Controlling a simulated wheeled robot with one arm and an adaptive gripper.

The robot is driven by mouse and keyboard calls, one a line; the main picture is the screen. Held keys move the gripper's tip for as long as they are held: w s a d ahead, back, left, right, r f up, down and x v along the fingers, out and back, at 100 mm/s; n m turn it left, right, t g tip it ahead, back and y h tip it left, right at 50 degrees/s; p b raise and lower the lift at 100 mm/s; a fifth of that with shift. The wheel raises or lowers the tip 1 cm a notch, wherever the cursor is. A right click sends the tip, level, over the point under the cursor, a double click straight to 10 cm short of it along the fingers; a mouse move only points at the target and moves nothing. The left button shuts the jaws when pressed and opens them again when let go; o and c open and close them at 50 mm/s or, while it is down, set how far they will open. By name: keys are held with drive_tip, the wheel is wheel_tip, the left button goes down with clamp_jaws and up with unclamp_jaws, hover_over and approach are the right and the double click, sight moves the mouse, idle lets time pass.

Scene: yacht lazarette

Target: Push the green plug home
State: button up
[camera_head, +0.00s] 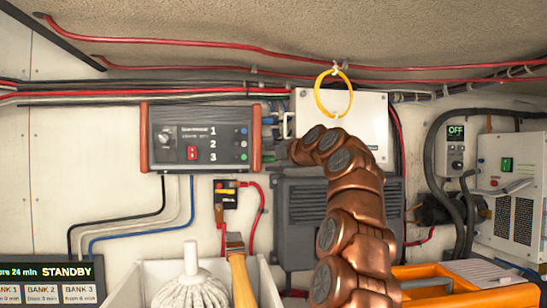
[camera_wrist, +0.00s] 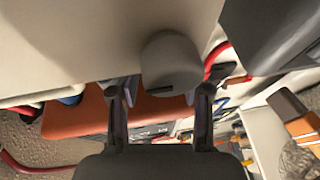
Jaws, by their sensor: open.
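The control box (camera_head: 200,137) with numbers 1, 2, 3 hangs on the wall, its copper side cheeks showing. Plugs sit along its right side: blue ones at the upper rows and a small green plug (camera_head: 268,159) at the row of number 3. My gripper (camera_head: 284,152) is just right of the green plug, partly hidden by my arm. In the wrist view my gripper (camera_wrist: 160,92) is open, its fingers pointing at the orange-brown cheek (camera_wrist: 75,112). I cannot make out the green plug there, nor how deep it sits.
A white cabinet (camera_head: 370,118) is close right of the box, with a yellow ring (camera_head: 333,92) above. A grey rounded part (camera_wrist: 172,64) is close before my fingers. A grey finned unit (camera_head: 300,215) is below.

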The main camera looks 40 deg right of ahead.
clamp_jaws()
idle(0.6)
